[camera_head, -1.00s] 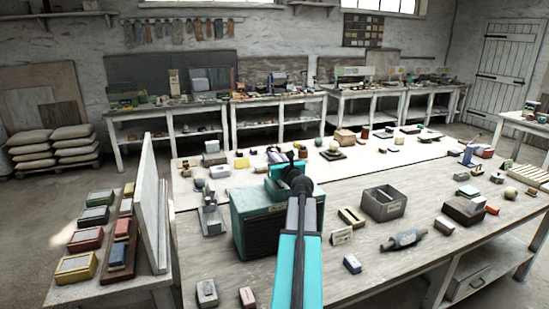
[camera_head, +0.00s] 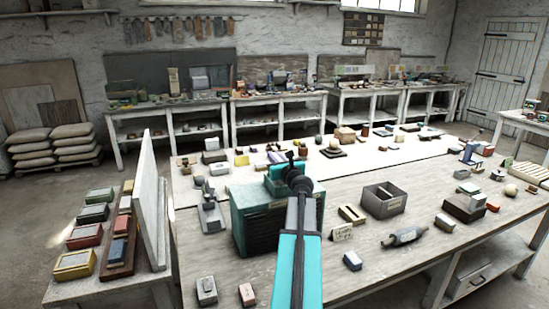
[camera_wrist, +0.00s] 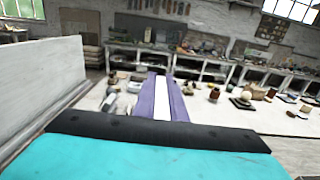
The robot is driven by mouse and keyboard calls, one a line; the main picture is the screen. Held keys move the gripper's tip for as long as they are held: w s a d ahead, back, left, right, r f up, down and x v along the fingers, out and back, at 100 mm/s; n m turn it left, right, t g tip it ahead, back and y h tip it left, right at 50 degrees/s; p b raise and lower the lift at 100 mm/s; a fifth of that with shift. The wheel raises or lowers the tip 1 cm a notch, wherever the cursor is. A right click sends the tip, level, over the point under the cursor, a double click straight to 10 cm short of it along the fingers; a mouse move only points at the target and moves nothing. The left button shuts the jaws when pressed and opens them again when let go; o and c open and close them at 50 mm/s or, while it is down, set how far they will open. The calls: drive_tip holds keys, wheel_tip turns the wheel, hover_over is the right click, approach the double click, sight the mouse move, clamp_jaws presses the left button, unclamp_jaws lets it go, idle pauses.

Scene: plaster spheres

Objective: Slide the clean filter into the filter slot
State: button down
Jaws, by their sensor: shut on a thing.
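My gripper (camera_head: 291,157) is at the far end of my teal and black arm, over the back part of a dark green box-shaped machine (camera_head: 251,222) with a teal top. In the wrist view, a white strip, seemingly the clean filter (camera_wrist: 162,105), runs forward between purple sides at my gripper (camera_wrist: 159,78). My gripper is shut on it. I cannot separate the fingers from the filter's frame clearly. My arm hides part of the machine's top and right side. I cannot make out the filter slot in either view.
A pale upright board (camera_head: 148,205) stands left of the machine and also shows in the wrist view (camera_wrist: 40,85). A grey open box (camera_head: 384,202), a grey roller (camera_head: 404,237) and small blocks lie to the right.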

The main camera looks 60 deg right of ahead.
drive_tip(key=shift+f+b, duration=1.2)
drive_tip(key=shift+f, duration=0.3)
idle(0.3)
drive_tip(key=c, duration=1.7)
unclamp_jaws()
drive_tip(key=shift+c, duration=0.2)
drive_tip(key=shift+r, duration=0.1)
drive_tip(key=shift+r+p, duration=1.9)
drive_tip(key=shift+r, duration=0.05)
